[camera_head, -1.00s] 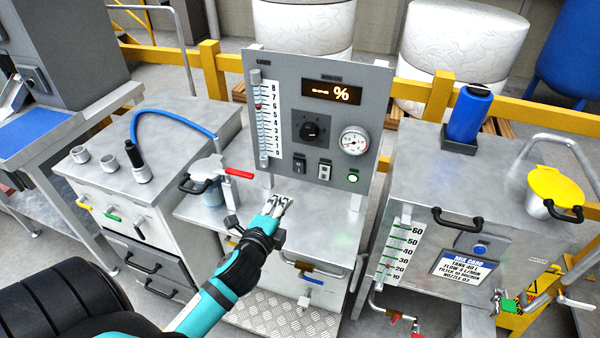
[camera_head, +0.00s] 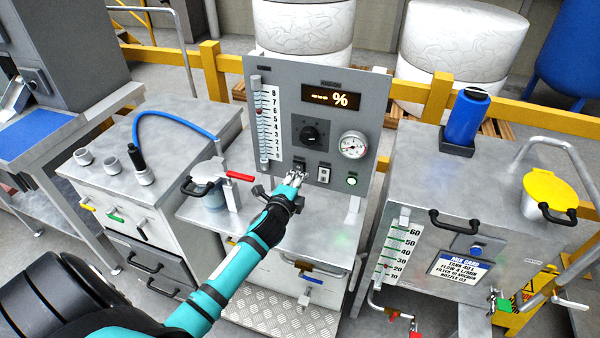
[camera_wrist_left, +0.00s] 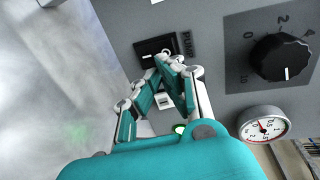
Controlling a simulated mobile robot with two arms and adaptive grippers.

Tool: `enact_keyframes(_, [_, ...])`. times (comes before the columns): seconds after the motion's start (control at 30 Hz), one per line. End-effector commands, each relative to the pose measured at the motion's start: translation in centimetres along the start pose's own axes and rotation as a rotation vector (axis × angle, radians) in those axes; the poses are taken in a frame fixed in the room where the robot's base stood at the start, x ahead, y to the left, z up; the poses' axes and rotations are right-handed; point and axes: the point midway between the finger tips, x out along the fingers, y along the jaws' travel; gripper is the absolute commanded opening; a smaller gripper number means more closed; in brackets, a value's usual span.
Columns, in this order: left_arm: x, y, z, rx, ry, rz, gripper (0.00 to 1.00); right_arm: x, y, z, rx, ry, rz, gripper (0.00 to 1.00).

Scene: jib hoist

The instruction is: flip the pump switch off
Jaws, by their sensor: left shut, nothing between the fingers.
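The pump switch (camera_head: 299,163) is a small dark switch low on the grey control panel (camera_head: 375,90). In the left wrist view it is a black switch (camera_wrist_left: 152,46) beside the label "PUMP". My left gripper (camera_head: 295,179) is shut and empty, with its fingertips right at the lower part of the switch. In the left wrist view the closed fingertips (camera_wrist_left: 168,62) overlap the switch's lower edge. I cannot tell whether they touch it or which way it is set. My right gripper is not in view.
A lighter switch (camera_head: 323,173) and a green lit button (camera_head: 351,181) sit to the right. A black knob (camera_head: 310,133) and a gauge (camera_head: 353,145) are above.

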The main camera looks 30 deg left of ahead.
Motion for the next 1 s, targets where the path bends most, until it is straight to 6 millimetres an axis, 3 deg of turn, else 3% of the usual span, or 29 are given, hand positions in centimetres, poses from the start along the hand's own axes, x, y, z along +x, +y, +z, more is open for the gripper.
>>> enact_keyframes(0.2, [1.4, -0.4, 0.0, 0.0, 0.0, 0.001, 0.0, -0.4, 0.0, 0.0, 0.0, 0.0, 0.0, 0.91])
enact_keyframes(1.0, [2.1, -1.0, 0.2, 0.0, 0.0, 0.001, 0.0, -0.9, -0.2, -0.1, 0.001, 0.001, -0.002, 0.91])
